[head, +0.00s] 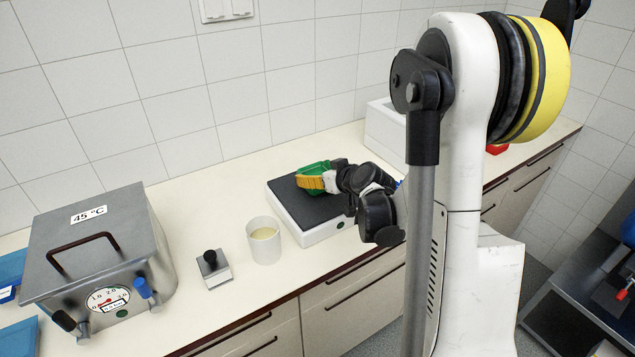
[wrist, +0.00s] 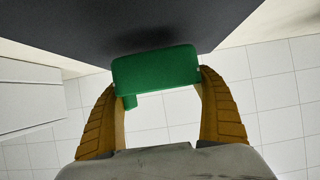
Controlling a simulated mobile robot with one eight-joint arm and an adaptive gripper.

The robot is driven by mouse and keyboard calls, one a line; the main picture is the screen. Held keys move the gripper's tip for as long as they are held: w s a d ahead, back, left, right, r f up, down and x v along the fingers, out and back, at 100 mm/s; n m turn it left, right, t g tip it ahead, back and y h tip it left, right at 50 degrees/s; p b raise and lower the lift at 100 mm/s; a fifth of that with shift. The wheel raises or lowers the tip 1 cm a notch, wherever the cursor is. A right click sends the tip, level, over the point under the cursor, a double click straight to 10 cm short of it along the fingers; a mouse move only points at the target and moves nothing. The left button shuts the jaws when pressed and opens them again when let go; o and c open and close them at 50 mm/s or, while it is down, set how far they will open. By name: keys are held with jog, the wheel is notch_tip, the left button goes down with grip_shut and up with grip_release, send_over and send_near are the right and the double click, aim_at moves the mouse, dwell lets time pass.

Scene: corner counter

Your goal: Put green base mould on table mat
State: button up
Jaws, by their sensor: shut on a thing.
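The green base mould (head: 314,168) is a small green block. My gripper (head: 311,184) is shut on it, with its yellow-brown fingers on either side. In the wrist view the mould (wrist: 157,72) sits between the two fingertips (wrist: 160,88). The dark table mat (head: 300,209) lies on top of a low white unit at the counter's middle. The mould and fingers are over the mat in the head view, and the mat (wrist: 180,18) fills the top of the wrist view. A dark shadow shows close to the mould; I cannot tell whether they touch.
A white cup (head: 263,241) with pale contents stands left of the mat unit. A black-knobbed metal stamp (head: 213,269) is beside it. A metal box (head: 97,250) marked 45 °C stands further left. A white box (head: 385,130) is behind, near the wall.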

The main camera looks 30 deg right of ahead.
notch_tip(320, 180, down, 2)
jog(key=shift+w+f, duration=0.1)
jog(key=shift+r, duration=0.2)
jog(key=shift+f+b, duration=0.15)
jog(key=shift+b, duration=0.15)
